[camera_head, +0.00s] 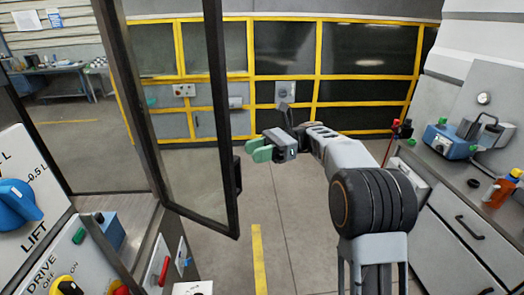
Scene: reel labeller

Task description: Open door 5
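A dark-framed glass door (228,120) stands swung out at an angle on the left, above a bench-like cabinet. A black handle (237,175) sits on its right edge. I see no number on it, so I cannot tell whether it is door 5. My gripper (257,151) has green fingertips pointing left and is just right of the door's edge, above the handle and apart from it in the picture. Nothing shows between the fingers, but their gap is too small to judge. My grey arm reaches it from the lower right.
A control panel with a blue LIFT knob (17,200) and DRIVE switch stands at the lower left. A drawer cabinet (462,222) with a blue device (450,141) and orange bottle (500,190) is on the right. A yellow-framed enclosure closes the back. The floor between is clear.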

